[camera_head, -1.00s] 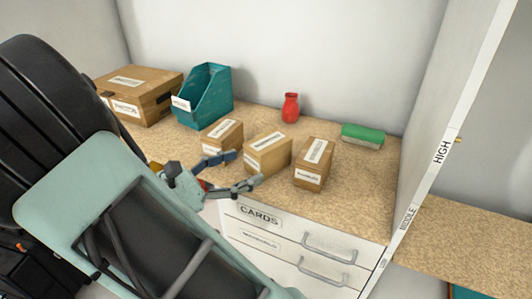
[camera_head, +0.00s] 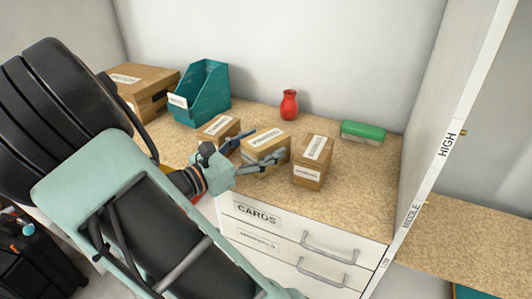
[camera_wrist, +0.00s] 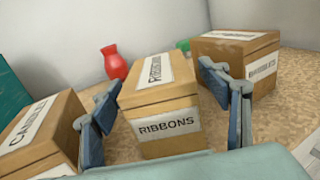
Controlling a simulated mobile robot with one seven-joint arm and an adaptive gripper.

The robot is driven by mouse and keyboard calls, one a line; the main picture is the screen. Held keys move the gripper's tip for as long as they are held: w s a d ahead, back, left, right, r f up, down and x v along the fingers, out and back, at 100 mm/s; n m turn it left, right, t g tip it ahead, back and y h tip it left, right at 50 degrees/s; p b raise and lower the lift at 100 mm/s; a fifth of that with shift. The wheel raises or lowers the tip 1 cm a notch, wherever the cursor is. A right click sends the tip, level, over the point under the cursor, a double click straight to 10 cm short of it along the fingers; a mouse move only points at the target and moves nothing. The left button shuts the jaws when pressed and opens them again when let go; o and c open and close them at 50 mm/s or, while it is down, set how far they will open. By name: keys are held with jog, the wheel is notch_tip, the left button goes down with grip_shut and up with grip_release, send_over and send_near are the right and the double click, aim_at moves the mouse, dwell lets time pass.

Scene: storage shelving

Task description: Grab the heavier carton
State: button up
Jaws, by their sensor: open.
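Three small brown cartons stand in a row on the counter. The middle carton (camera_head: 268,143) carries a RIBBONS label and also shows in the wrist view (camera_wrist: 160,98). My gripper (camera_head: 262,148) is open and empty, one finger on each side of the RIBBONS carton's near part. Contact cannot be told. No carton's weight can be seen.
A larger box (camera_head: 145,88) and a teal bin (camera_head: 202,95) stand at the back left. A red vase (camera_head: 289,105) and a green-topped block (camera_head: 363,131) stand behind the cartons. A white upright panel (camera_head: 432,165) bounds the right. Drawers (camera_head: 290,240) lie below the counter's front edge.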

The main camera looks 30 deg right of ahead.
jog(key=shift+d, duration=0.35)
jog(key=shift+c, duration=0.6)
jog(key=c, duration=1.8)
